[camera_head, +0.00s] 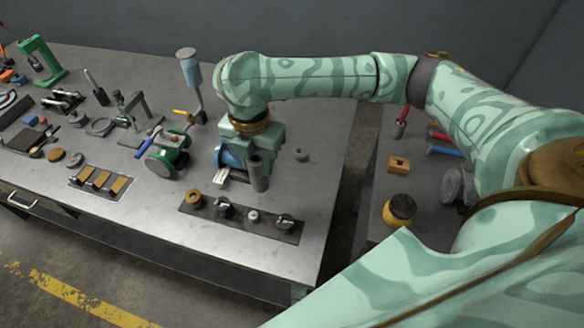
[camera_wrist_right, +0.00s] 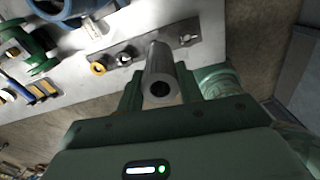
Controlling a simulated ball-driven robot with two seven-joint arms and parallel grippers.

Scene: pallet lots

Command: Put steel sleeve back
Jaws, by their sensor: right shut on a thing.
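The steel sleeve (camera_head: 259,176) is a grey hollow cylinder. My right gripper (camera_head: 257,156) is shut on it and holds it roughly upright above the table, just behind the dark strip plate as the head view shows it. In the right wrist view the sleeve (camera_wrist_right: 161,82) stands between the fingers with its dark bore facing the camera. The dark strip plate (camera_head: 238,222) lies near the table's front edge and bears a brass ring (camera_head: 193,198) and several small steel parts, such as one at its right end (camera_head: 284,222). My left gripper is not in view.
A blue round device (camera_head: 229,158) stands just left of my right gripper, and a green machine (camera_head: 167,155) farther left. A small grey part (camera_head: 301,155) lies to the right. The table's right front corner is bare. A second table (camera_head: 380,190) stands beyond a gap.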

